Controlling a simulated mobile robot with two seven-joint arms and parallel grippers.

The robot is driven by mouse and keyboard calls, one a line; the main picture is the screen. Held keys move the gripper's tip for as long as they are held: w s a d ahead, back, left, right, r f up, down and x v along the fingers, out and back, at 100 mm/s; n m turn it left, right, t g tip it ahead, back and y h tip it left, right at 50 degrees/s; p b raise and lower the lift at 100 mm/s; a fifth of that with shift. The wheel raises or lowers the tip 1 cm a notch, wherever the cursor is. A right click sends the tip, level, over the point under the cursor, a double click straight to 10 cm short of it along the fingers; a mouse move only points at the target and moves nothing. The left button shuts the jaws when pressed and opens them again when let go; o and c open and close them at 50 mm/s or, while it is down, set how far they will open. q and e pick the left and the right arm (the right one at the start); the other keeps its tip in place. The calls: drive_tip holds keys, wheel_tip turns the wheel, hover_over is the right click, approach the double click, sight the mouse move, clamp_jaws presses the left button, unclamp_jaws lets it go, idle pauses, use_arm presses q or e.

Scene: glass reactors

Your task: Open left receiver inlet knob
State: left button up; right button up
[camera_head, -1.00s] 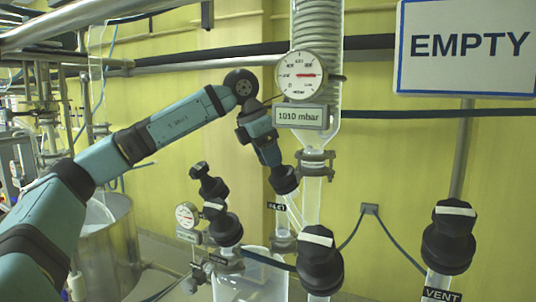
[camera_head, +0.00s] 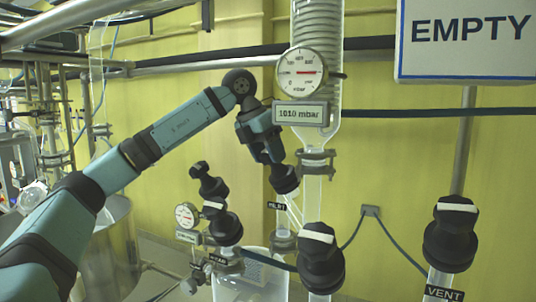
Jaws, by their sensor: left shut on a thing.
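My left arm comes in from the left and bends down at the wrist. My left gripper (camera_head: 277,164) points down and is shut on the black inlet knob (camera_head: 285,181), which sits at the top of a slanted glass tube. The fingers and wrist cover the knob's upper part, so its white mark and its turn cannot be seen. A small black label (camera_head: 277,206), too small to read surely, sits just below it. My right gripper is not in view.
The glass column with its coil (camera_head: 317,25) and a round gauge (camera_head: 301,72) above a "1010 mbar" plate (camera_head: 300,113) stand close right of my gripper. Black knobs stand at lower left (camera_head: 225,228), lower middle (camera_head: 320,262) and right, by a VENT label (camera_head: 450,240). An EMPTY sign (camera_head: 466,40) hangs upper right.

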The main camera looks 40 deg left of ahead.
use_arm(q)
drive_tip(key=o, duration=0.9)
drive_tip(key=v, duration=1.4)
drive_tip(key=shift+w+f, duration=0.1)
